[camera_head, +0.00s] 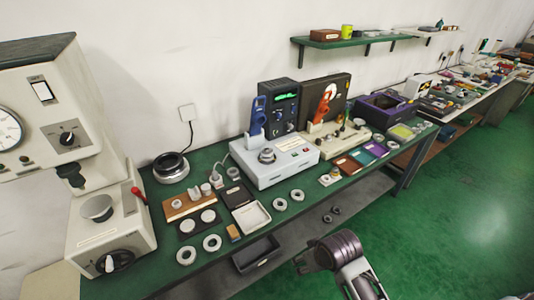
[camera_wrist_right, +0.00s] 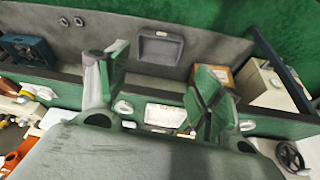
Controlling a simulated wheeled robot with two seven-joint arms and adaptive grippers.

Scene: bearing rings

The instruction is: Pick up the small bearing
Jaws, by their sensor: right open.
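Pale ring-shaped bearings lie flat on the green bench: two near the white tray (camera_head: 280,204) (camera_head: 297,195) and two at the front left (camera_head: 186,256) (camera_head: 212,243). Two smaller dark rings (camera_head: 327,218) (camera_head: 336,210) lie on the grey lower shelf; they also show at the upper left of the right wrist view (camera_wrist_right: 64,21) (camera_wrist_right: 79,21). I cannot tell for sure which one is the small bearing. My right gripper (camera_head: 303,263) is in front of the bench, apart from all rings. Its fingers (camera_wrist_right: 158,85) are spread and empty. My left gripper is out of view.
A dark bin (camera_head: 257,253) stands at the shelf's front. A white tray (camera_head: 251,217), a grey instrument box (camera_head: 273,160) and a large press-like machine (camera_head: 108,230) crowd the bench. The green floor (camera_head: 470,215) at the right is clear.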

